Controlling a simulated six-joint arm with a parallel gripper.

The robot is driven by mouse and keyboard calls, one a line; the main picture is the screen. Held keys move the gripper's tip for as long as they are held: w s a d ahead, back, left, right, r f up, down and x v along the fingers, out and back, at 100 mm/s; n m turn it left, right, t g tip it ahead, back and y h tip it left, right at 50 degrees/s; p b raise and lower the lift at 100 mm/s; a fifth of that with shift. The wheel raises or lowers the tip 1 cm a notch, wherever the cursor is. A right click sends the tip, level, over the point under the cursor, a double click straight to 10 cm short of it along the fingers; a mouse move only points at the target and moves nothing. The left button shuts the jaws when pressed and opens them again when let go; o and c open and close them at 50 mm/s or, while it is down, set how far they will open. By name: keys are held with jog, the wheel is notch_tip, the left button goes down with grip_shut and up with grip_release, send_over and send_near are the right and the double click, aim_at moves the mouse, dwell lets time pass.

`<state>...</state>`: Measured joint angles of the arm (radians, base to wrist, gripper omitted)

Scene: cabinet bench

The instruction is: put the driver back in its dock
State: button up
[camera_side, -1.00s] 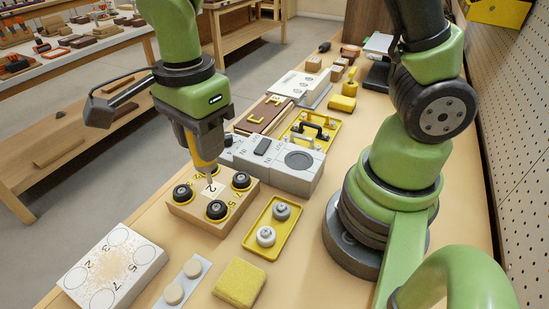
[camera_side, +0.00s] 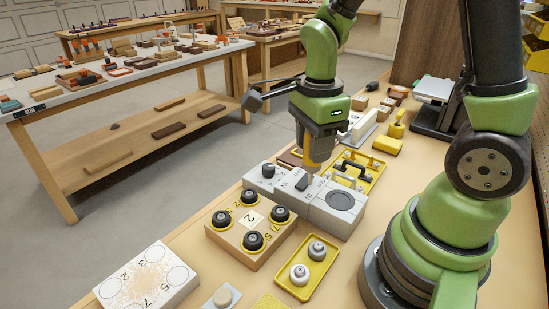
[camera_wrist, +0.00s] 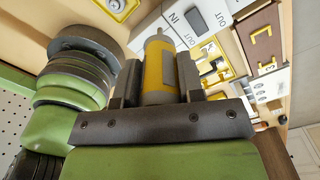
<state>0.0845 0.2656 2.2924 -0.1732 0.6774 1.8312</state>
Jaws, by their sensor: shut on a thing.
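My gripper (camera_side: 318,138) is shut on the yellow-and-grey driver (camera_wrist: 159,65), which points down with its tip low. In the side view the driver (camera_side: 320,153) hangs at the back of a light grey unit (camera_side: 330,214). This unit carries a dark knob, a dark rectangle and a dark round recess. In the wrist view the unit's white top (camera_wrist: 186,25) shows IN and OUT marks beside the driver. Whether the driver's tip touches the unit, I cannot tell. I cannot tell for sure which part is the dock.
A wooden block (camera_side: 232,236) with several black knobs stands in front of the unit. A yellow tray (camera_side: 322,267) holds two grey knobs. A white numbered board (camera_side: 146,278) lies at the front left. A yellow tray with a black handle (camera_side: 352,172) sits behind the unit.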

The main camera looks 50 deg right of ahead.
jog(key=s+d+m, duration=0.1)
jog(key=s+d, duration=0.1)
jog(key=s+d+m, duration=0.1)
jog(key=s+d, duration=0.1)
jog(key=shift+d+f, duration=0.15)
jog(key=shift+d, duration=0.05)
jog(key=shift+s+d+f, duration=0.2)
jog(key=shift+s+d, duration=0.05)
jog(key=shift+s, duration=0.05)
jog(key=shift+f, duration=2.6)
jog(key=shift+f, duration=2.25)
dwell(0.4)
jog(key=o, duration=1.2)
jog(key=shift+r, duration=0.1)
notch_tip(320, 180, up, 7)
dwell(0.4)
